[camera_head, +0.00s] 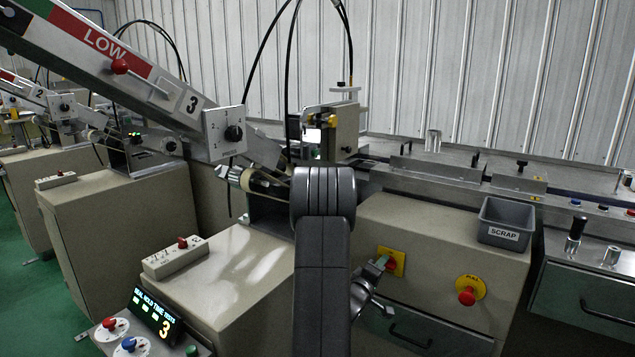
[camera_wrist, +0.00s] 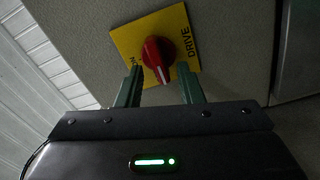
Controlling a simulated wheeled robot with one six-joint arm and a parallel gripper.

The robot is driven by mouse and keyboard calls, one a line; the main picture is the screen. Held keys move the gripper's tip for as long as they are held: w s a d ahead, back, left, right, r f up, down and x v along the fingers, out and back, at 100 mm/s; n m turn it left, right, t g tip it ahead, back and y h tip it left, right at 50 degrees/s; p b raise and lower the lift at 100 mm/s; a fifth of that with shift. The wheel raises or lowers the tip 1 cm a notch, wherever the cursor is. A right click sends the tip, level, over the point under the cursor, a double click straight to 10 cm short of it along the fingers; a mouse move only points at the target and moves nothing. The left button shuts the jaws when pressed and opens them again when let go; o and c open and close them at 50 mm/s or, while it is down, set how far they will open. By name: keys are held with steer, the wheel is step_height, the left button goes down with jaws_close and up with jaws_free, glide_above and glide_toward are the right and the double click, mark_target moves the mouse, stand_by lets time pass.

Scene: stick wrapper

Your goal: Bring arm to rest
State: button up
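My gripper (camera_wrist: 160,80) is open and empty, with its two green fingers apart. It faces a red rotary knob (camera_wrist: 157,58) on a yellow plate marked DRIVE (camera_wrist: 125,38). The fingertips lie just short of the knob in the wrist view, one to each side; I cannot tell the exact gap. The knob's white pointer line points down towards the gripper. In the head view my gripper (camera_head: 377,267) is low in front of the cabinet, beside the yellow plate (camera_head: 396,256). My dark arm hides part of the machine.
A red emergency knob on a yellow disc (camera_head: 467,291) and a grey SCRAP bin (camera_head: 506,223) are to the right. A switch box (camera_head: 176,256) and a display reading 3 (camera_head: 156,316) are to the left. Drawers with handles sit low at the right.

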steer(key=shift+s+d+r+m+b, duration=0.15)
steer(key=shift+m+b, duration=0.45)
steer(key=shift+m, duration=0.6)
steer(key=shift+w+a+r+m+b, duration=0.1)
steer(key=shift+m+b, duration=0.45)
steer(key=shift+m, duration=0.65)
steer(key=shift+s, duration=0.1)
